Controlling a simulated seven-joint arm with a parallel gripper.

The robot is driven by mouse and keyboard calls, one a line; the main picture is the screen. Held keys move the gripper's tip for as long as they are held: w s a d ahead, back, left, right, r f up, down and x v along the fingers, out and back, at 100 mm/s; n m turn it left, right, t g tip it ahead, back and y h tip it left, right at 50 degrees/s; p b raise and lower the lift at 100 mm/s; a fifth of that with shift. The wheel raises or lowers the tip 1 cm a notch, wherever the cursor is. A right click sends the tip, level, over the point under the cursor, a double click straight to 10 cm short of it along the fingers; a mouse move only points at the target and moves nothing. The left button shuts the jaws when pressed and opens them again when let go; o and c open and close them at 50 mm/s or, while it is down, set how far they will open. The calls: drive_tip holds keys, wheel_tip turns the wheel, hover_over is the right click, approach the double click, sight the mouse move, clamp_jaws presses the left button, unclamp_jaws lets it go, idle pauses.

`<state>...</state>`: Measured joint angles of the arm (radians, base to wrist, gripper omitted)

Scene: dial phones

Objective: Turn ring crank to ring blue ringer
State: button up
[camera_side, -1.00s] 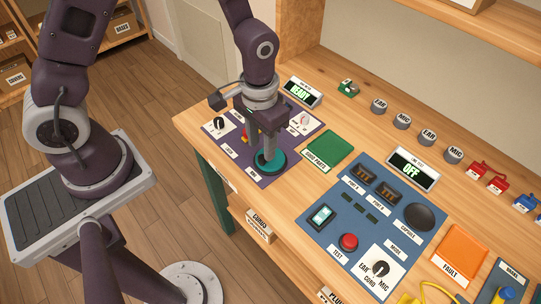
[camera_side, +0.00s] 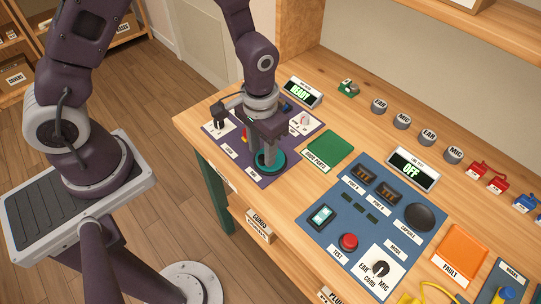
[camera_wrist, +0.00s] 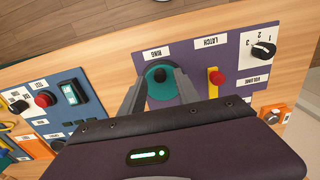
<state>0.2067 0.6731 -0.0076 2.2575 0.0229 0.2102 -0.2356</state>
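The ring crank is a teal round disc (camera_wrist: 157,82) with a dark knob, on the purple panel beside the RING label. In the side view the teal disc (camera_side: 268,170) lies under my gripper (camera_side: 264,162). My gripper's fingers (camera_wrist: 158,78) reach down to the disc in the wrist view, one on each side of the knob. They look apart, with gaps beside the knob; contact with the disc is unclear. A small blue part (camera_side: 286,106) shows at the panel's back, partly behind my gripper; I cannot tell if it is the blue ringer.
A red-tipped yellow latch lever (camera_wrist: 215,80) and a volume dial (camera_wrist: 262,51) are beside the crank. A green tray (camera_side: 324,147) and a blue test panel (camera_side: 340,233) lie to the right. A display (camera_side: 302,92) reads READY; another (camera_side: 412,169) reads OFF.

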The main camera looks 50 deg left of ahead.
drive_tip(key=shift+f, duration=1.2)
drive_tip(key=shift+r, duration=0.15)
